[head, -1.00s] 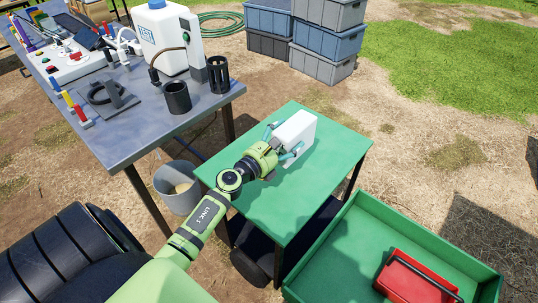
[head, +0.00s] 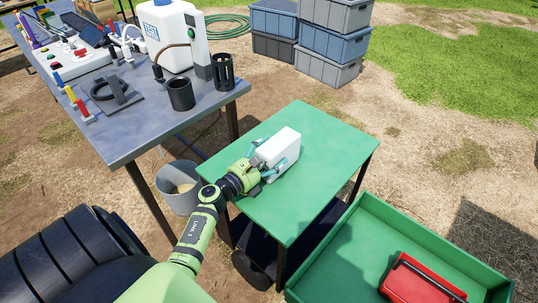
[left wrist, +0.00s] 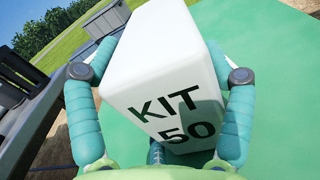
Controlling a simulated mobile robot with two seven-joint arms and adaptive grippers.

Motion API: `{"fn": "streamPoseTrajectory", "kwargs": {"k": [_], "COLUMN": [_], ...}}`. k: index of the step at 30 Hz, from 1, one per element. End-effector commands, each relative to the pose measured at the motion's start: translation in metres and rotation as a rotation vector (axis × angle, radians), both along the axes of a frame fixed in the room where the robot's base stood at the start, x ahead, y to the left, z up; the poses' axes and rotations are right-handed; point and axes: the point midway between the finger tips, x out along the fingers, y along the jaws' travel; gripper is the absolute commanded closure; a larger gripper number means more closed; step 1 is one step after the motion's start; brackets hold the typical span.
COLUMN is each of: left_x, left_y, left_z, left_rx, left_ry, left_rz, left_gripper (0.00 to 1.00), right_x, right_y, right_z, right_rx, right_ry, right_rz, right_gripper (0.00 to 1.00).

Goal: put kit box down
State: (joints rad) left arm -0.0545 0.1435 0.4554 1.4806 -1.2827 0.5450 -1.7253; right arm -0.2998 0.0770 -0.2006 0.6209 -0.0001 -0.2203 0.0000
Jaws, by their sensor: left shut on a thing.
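The kit box (head: 281,146) is a white box over the green table (head: 325,150). In the left wrist view the box (left wrist: 165,60) shows "KIT 50" in black letters. My left gripper (head: 274,160) is shut on the box, with one teal finger on each side of it. The fingers (left wrist: 160,105) also frame the box in the left wrist view. The box is at or just above the green top; I cannot tell whether it touches. My right gripper does not show.
A grey workbench (head: 130,135) with a white jug (head: 168,38) and black cylinders stands at the left. A grey bucket (head: 178,190) sits below. A green tray (head: 340,250) with a red case (head: 425,280) is at the lower right. Stacked crates (head: 330,45) stand behind. Much of the green top is bare.

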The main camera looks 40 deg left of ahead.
Motion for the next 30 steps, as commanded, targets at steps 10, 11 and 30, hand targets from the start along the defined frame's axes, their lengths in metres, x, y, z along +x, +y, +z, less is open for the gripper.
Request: {"fn": "streamPoseTrajectory", "kwargs": {"k": [10, 11, 30], "left_x": [0.000, 0.000, -0.074], "left_y": [0.000, 0.000, 0.006], "left_z": [-0.003, -0.003, -0.004], "left_rx": [0.000, 0.000, 0.002], "left_ry": [0.001, 0.001, 0.005], "left_rz": [0.000, 0.000, 0.001], "left_gripper": [0.00, 0.00, 0.00], "right_x": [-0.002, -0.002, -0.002], "right_y": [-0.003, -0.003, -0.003], "right_z": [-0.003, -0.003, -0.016], "right_rx": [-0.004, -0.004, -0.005], "right_ry": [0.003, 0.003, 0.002], "right_rz": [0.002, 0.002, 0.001], "right_gripper": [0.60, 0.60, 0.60]}}
